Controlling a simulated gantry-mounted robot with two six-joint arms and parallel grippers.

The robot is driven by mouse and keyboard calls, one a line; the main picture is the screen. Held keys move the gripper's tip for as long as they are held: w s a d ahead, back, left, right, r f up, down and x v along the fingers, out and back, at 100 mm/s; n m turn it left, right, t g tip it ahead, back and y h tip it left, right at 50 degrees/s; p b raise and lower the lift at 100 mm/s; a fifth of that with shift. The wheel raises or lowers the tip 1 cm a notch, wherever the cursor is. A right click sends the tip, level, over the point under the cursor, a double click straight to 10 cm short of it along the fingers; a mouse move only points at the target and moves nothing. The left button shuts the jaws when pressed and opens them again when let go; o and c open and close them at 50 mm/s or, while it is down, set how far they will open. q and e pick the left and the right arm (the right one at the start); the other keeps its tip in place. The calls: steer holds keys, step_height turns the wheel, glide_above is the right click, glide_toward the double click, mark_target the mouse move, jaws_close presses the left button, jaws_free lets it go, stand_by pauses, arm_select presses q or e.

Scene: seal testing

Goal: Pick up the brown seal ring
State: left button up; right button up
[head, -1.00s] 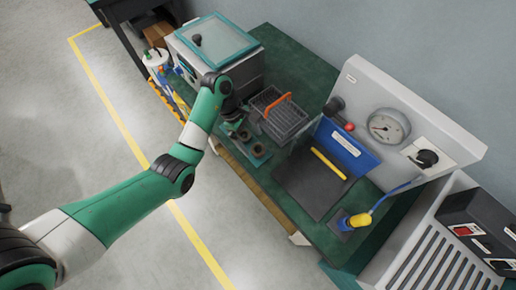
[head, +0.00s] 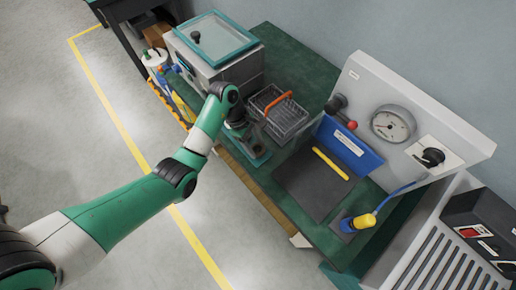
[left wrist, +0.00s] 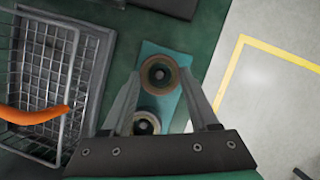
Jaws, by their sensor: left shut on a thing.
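The brown seal ring (left wrist: 160,74) is between my left gripper's fingertips in the left wrist view, with a dark centre inside it. My left gripper (left wrist: 160,75) is shut on it, one finger on each side. The ring appears at or just above a teal plate (left wrist: 152,49); I cannot tell whether it is lifted. A second round piece (left wrist: 146,124) with a dark ring and pale centre lies nearer the gripper's base. In the head view my left gripper (head: 252,148) is low over the plate, and hides the rings. My right gripper is not in view.
A wire basket (head: 284,118) with an orange handle (left wrist: 32,114) stands close beside the gripper. A grey machine with a teal-framed lid (head: 216,38) is behind. A dark mat (head: 312,190), blue bin (head: 349,148) and gauge panel (head: 390,123) stand to the right.

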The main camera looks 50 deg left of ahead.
arm_select(q)
steer(key=shift+r+p, duration=0.4)
steer(key=shift+r, duration=0.3)
steer(key=r+p, duration=0.1)
steer(key=s+r+p, duration=0.1)
steer(key=r, duration=0.1)
steer(key=r+p, duration=0.1)
steer(key=r, duration=0.1)
steer(key=shift+s+d+r+p, duration=0.1)
steer(key=shift+s+d+p, duration=0.2)
steer(key=shift+s+d, duration=0.1)
steer(key=s+d+r+p, duration=0.5)
steer(key=s+p, duration=0.5)
steer(key=p, duration=0.2)
steer(key=shift+s+d+r, duration=0.2)
steer(key=shift+s+r, duration=0.15)
steer(key=shift+r, duration=0.35)
